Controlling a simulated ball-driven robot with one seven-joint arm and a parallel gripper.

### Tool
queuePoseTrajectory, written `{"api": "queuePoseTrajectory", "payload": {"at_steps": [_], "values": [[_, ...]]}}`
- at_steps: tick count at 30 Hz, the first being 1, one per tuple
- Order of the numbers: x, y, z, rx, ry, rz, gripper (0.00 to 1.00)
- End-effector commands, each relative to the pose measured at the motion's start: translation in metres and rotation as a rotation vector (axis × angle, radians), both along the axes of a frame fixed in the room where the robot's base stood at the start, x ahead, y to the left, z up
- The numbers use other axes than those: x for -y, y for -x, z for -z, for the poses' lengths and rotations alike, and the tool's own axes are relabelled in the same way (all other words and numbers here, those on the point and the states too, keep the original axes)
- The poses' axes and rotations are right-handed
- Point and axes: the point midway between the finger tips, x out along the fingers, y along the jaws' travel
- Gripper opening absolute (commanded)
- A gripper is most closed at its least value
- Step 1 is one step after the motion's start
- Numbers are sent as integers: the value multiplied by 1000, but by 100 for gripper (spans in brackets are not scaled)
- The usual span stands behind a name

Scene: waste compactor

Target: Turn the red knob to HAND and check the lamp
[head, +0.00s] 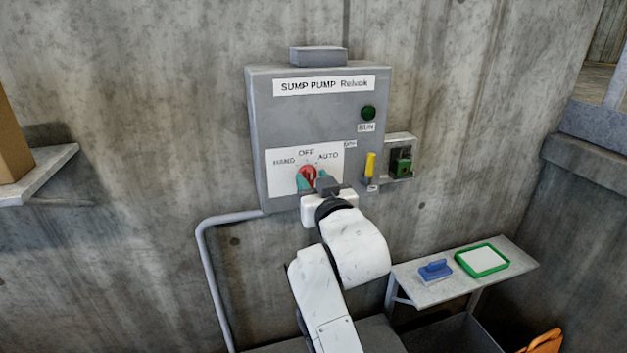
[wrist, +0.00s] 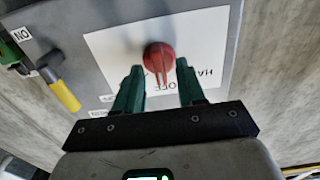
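The red knob (head: 308,174) is on the white label plate (head: 281,160) of the grey SUMP PUMP box, below the words HAND, OFF and AUTO. It also shows in the wrist view (wrist: 159,57), where its pale mark points roughly toward the upside-down OFF. My gripper (head: 312,181) is at the knob. In the wrist view my gripper (wrist: 160,67) has its two teal fingers apart, one on each side of the knob, with slight gaps visible. Firm contact cannot be told. The green RUN lamp (head: 368,112) at the box's upper right looks dark.
A yellow handle (head: 370,165) and a small green-and-black switch unit (head: 400,161) sit right of the knob. A shelf (head: 425,292) at lower right holds a blue object (head: 435,270) and a green-rimmed tray (head: 504,259). A conduit (head: 205,270) runs down at left.

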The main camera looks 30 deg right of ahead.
Motion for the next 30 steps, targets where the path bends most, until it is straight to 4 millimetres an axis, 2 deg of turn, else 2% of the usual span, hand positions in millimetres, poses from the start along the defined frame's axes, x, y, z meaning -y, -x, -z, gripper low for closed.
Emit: {"api": "queuePoseTrajectory", "payload": {"at_steps": [8, 21, 30], "values": [[0, -1, 0, 0, 0, 0, 39], [0, -1, 0, 0, 0, 0, 0], [0, -1, 0, -2, 6, 0, 0]]}}
